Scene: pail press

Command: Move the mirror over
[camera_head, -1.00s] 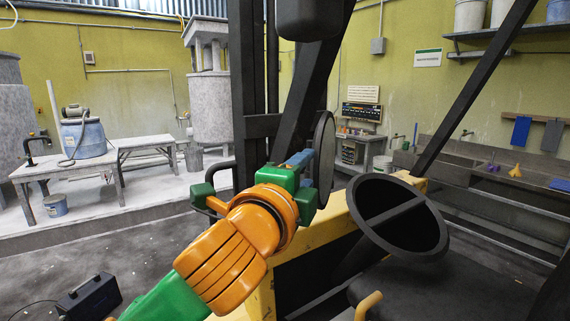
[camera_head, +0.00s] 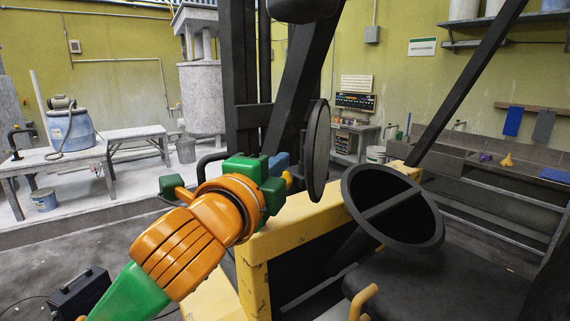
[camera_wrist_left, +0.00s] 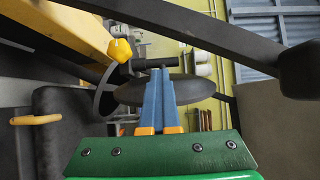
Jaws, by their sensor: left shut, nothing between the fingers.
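The mirror (camera_head: 317,152) is a dark round disc seen nearly edge-on in the head view, beside the black mast of a yellow vehicle. In the left wrist view the mirror (camera_wrist_left: 185,90) is a dark flat oval behind the fingers, with a dark stem and a yellow knob (camera_wrist_left: 121,49) near it. My left gripper (camera_head: 285,163), green with blue fingers, is just left of the mirror. Its fingers (camera_wrist_left: 158,72) are together, empty, and overlap the mirror in the wrist view; I cannot tell whether they touch it. My right gripper is not in view.
The vehicle's steering wheel (camera_head: 434,229) is right of the mirror, above a black seat. The mast (camera_head: 247,100) and slanted black bars stand close to my left arm. A white table (camera_head: 88,157) with a blue drum (camera_head: 75,130) is at the far left.

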